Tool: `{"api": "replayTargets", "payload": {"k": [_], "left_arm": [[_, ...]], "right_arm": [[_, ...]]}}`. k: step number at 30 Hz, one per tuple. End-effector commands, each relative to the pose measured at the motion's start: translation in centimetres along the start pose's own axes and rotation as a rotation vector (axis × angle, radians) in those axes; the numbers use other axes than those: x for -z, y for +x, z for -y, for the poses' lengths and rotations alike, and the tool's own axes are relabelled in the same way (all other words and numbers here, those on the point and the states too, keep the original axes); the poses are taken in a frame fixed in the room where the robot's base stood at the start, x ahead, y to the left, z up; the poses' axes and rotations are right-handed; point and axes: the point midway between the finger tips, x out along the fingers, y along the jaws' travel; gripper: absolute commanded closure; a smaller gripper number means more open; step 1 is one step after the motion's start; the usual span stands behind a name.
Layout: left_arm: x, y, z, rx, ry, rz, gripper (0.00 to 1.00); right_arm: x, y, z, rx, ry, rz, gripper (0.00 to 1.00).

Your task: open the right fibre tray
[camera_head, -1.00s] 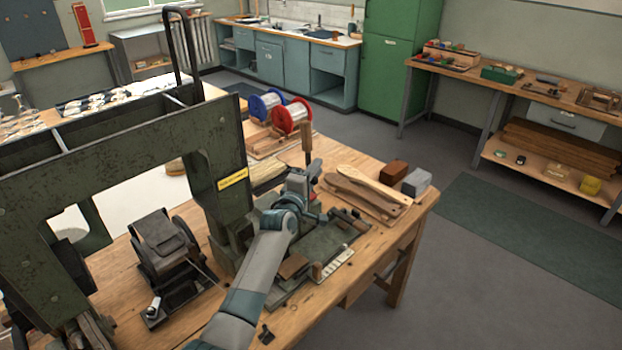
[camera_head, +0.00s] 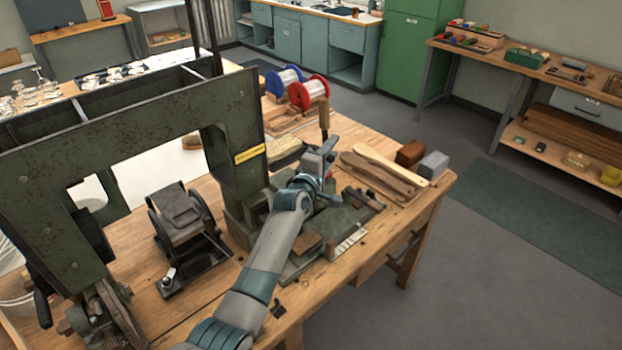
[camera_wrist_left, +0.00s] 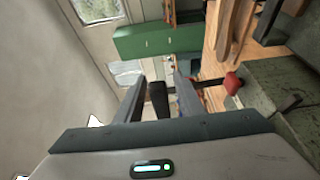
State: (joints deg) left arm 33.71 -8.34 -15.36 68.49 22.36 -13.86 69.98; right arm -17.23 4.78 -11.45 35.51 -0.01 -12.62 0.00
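My left gripper (camera_head: 328,157) is above the near right part of the green machine (camera_head: 238,110). In the left wrist view its two fingers (camera_wrist_left: 160,90) stand apart, with a dark post-like thing (camera_wrist_left: 158,100) between them. Small gaps seem to show on both sides of it; contact is not clear. I cannot clearly pick out the right fibre tray. A tan, fibre-like mass (camera_head: 286,152) lies at the machine's right side, behind my gripper. An upright brown handle (camera_head: 323,116) stands just beyond the gripper. My right gripper is not in view.
A red knob (camera_wrist_left: 233,83) is close to the right finger in the wrist view. Wooden brush handles (camera_head: 375,172), a brown block (camera_head: 410,153) and a grey block (camera_head: 433,165) lie to the right. Blue and red spools (camera_head: 298,88) stand behind. The floor (camera_head: 460,260) at right is clear.

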Motion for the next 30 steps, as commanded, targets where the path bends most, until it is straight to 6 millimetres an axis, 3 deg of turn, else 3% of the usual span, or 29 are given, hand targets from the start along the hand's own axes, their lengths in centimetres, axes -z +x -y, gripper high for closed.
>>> {"api": "replayTargets", "payload": {"k": [30], "left_arm": [[-0.1, -14.2, 0.2, 0.002, -0.001, 0.0, 0.66]], "right_arm": [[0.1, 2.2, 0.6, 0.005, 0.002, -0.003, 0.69]]}}
